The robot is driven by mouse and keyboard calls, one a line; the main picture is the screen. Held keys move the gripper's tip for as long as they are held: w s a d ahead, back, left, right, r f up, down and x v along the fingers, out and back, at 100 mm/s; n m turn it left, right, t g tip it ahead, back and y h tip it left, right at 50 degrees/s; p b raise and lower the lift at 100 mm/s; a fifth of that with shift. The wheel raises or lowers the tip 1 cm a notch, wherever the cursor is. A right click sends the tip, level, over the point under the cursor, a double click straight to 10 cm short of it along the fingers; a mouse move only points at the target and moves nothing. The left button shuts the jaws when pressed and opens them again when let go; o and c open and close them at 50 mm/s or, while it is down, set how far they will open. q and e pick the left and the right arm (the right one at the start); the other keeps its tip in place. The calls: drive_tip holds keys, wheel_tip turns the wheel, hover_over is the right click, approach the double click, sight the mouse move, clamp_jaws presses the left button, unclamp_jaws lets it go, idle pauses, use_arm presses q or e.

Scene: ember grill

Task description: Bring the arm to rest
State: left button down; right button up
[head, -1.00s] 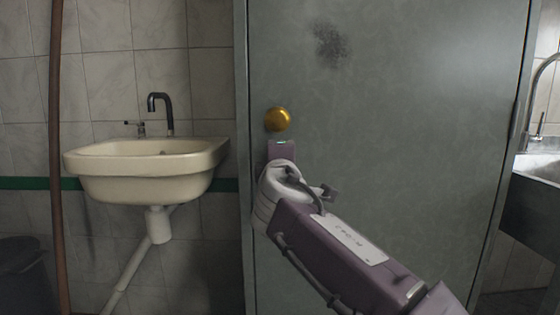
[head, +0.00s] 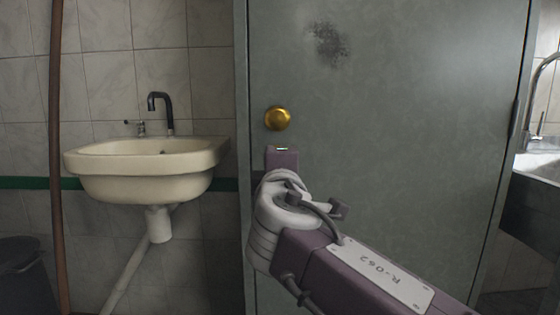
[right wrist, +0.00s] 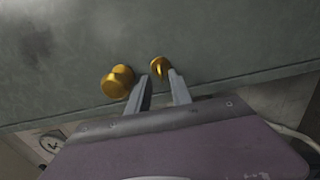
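My right arm comes in from the lower right in the head view. Its gripper housing (head: 282,158) is just below a round brass knob (head: 277,118) on a grey-green door (head: 420,110). The fingers are hidden there. In the right wrist view, my right gripper (right wrist: 159,76) has its two fingers apart, pointing at the door. The knob (right wrist: 117,82) is left of the fingers. A smaller brass piece (right wrist: 158,67) shows between the fingertips, seemingly beyond them and not clamped. My left gripper is not in view.
A cream washbasin (head: 145,170) with a dark tap (head: 160,108) is on the tiled wall left of the door. A brown pole (head: 57,150) and a dark bin (head: 25,270) are at the far left. Another sink (head: 540,185) is at the right edge.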

drive_tip(key=w+d+f+m+g+h+p, duration=0.1)
drive_tip(key=d+f+g+h+p, duration=0.15)
drive_tip(key=d, duration=0.45)
drive_tip(key=w+d+f+m+g+h+p, duration=0.1)
drive_tip(key=w+d+m+h+p, duration=0.15)
drive_tip(key=d, duration=0.35)
drive_tip(key=s+d+f+m+g+p, duration=0.1)
drive_tip(key=d+f+g+p, duration=0.1)
drive_tip(key=d+f, duration=0.35)
drive_tip(key=s+d+f+m+g+p, duration=0.1)
drive_tip(key=s+d+f+g+p, duration=0.15)
drive_tip(key=f, duration=0.55)
drive_tip(key=s+d+f+m+g+y+p, duration=0.1)
drive_tip(key=s+f+m+g, duration=0.2)
drive_tip(key=s+f, duration=0.4)
drive_tip(key=s+d+f+m+g+y+p, duration=0.1)
drive_tip(key=s+f+m+g, duration=0.3)
drive_tip(key=f, duration=0.5)
drive_tip(key=s+a+f+m+g+y, duration=0.25)
drive_tip(key=s+a+f+m, duration=0.25)
drive_tip(key=s+f, duration=0.45)
wheel_tip(320, 180, up, 40)
drive_tip(key=p, duration=3.7)
drive_tip(key=shift+a+t+y+p, duration=0.35)
